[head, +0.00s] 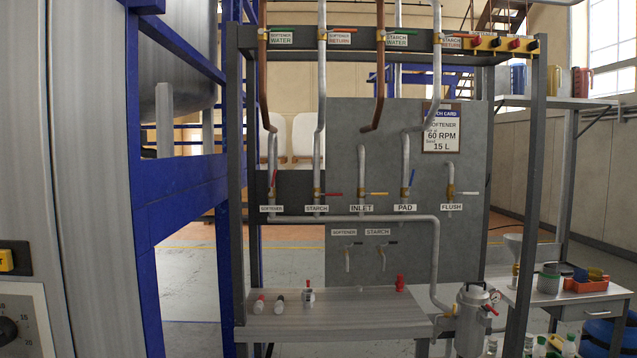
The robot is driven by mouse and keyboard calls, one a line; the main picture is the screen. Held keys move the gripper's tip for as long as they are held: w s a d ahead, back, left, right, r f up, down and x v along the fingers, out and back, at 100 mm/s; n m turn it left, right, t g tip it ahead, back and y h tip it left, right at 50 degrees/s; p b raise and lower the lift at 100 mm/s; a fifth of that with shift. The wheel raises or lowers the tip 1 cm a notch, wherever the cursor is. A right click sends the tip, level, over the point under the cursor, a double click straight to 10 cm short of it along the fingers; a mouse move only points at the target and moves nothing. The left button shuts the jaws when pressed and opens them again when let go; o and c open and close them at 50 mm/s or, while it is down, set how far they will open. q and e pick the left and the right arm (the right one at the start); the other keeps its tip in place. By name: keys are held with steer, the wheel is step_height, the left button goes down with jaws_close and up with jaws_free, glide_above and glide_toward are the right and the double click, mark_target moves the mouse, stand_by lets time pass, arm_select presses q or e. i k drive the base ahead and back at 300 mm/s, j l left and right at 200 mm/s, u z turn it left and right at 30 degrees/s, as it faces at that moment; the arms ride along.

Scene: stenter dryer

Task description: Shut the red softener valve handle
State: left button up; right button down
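The red softener valve handle (273,179) is on the leftmost pipe of the valve row, just above the SOFTENER label (271,208). It stands nearly upright, in line with its pipe. The pipe rack's left post is close to its left. Neither of my grippers shows in the head view.
The starch valve's red handle (332,194), the inlet's orange handle (379,194) and the flush handle lie across their pipes. The blue pad handle (411,178) stands upright. A bench (350,308) below bears small bottles. A blue frame (185,190) stands left.

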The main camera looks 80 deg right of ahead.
mark_target(273, 183)
steer(key=l+z, duration=0.15)
steer(key=z, duration=0.3)
steer(key=l+z, duration=0.2)
steer(key=z, duration=0.3)
steer(key=l+z, duration=0.2)
steer(key=z, duration=0.25)
steer(key=l+z, duration=0.15)
steer(key=z, duration=0.35)
steer(key=i+l, duration=0.2)
steer(key=l, duration=0.15)
steer(key=i+u, duration=0.2)
steer(key=i, duration=0.3)
steer(key=i+u, duration=0.25)
steer(key=i, duration=0.3)
steer(key=i+l+u, duration=0.2)
steer(key=i, duration=0.3)
